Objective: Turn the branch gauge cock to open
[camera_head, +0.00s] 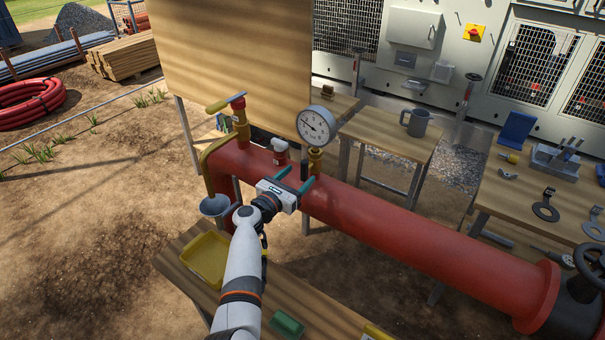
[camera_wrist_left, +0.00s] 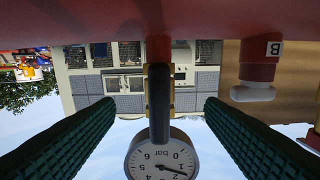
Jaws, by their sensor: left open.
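The round white pressure gauge (camera_head: 316,125) stands on a brass cock (camera_head: 315,160) on top of the red pipe. In the left wrist view, which is upside down, the gauge (camera_wrist_left: 160,160) hangs low and the cock's dark lever (camera_wrist_left: 159,105) lies in line with the stem. My left gripper (camera_head: 302,174) is open at the cock, its teal fingers pointing towards it. In the wrist view the fingers lie on either side of the lever, with gaps on both sides; contact is not visible. My right gripper is not in view.
A yellow-handled valve (camera_head: 238,112) and a white-capped fitting (camera_head: 280,150) stand left of the gauge on the red pipe (camera_head: 390,225). A wooden board (camera_head: 235,60) rises behind. A table with a yellow tray (camera_head: 207,258) is below my arm. A mug (camera_head: 415,122) stands on the back table.

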